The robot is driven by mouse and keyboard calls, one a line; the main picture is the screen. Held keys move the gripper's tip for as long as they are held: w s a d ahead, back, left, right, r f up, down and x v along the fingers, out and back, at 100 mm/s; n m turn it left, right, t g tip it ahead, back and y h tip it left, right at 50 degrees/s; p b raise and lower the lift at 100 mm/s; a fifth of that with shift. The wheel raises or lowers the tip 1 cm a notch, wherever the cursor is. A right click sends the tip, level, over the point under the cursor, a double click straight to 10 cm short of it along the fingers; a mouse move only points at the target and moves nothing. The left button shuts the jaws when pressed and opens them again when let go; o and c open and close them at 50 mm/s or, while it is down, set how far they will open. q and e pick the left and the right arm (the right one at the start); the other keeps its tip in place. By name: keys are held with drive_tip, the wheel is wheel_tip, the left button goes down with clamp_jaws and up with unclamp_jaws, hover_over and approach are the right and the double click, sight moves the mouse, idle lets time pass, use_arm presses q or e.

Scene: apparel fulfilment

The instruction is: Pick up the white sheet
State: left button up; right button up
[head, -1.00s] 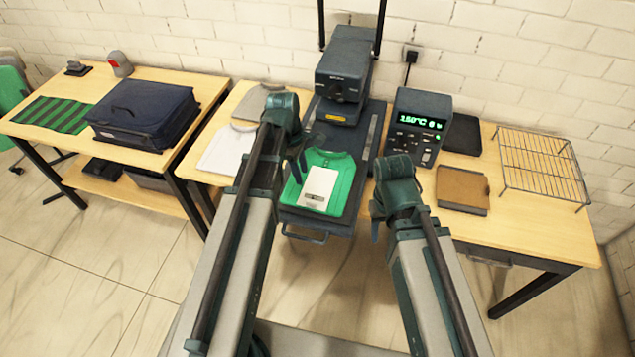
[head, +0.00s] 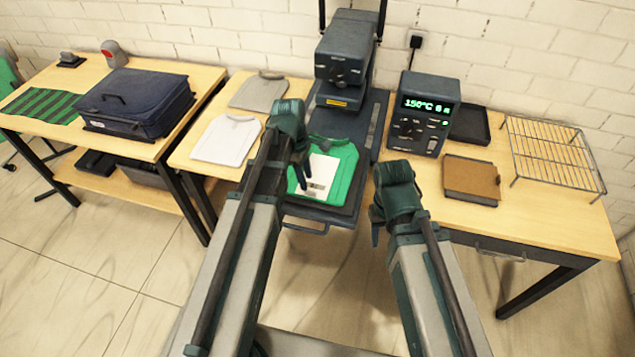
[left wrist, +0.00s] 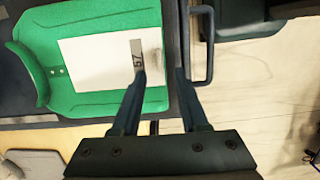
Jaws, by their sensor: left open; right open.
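The white sheet (head: 325,164) lies on a green shirt (head: 345,182) on the heat press's lower plate. In the left wrist view the sheet (left wrist: 95,62) carries a small dark-printed label near its edge. My left gripper (head: 302,178) is open over the near left part of the sheet and hides some of it. In the left wrist view the gripper's (left wrist: 161,74) left fingertip overlaps the sheet by the label, and the right one lies past the shirt's edge. I cannot tell whether it touches. My right gripper (head: 377,228) is open and empty, right of the press plate.
The press head (head: 345,60) stands behind the shirt. A control box (head: 423,115), a brown pad (head: 471,178) and a wire rack (head: 550,150) are on the right. White (head: 226,140) and grey (head: 258,91) shirts lie left. A dark case (head: 137,100) sits on the left table.

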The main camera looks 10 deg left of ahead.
sight(310, 190)
use_arm(q)
drive_tip(key=shift+d+f+b, duration=0.2)
drive_tip(key=shift+f+b, duration=0.65)
drive_tip(key=shift+d+f+b, duration=0.2)
drive_tip(key=shift+f+b, duration=0.7)
drive_tip(key=shift+d+f+b, duration=0.2)
drive_tip(key=shift+f+b, duration=0.65)
drive_tip(key=shift+r, duration=0.15)
clamp_jaws()
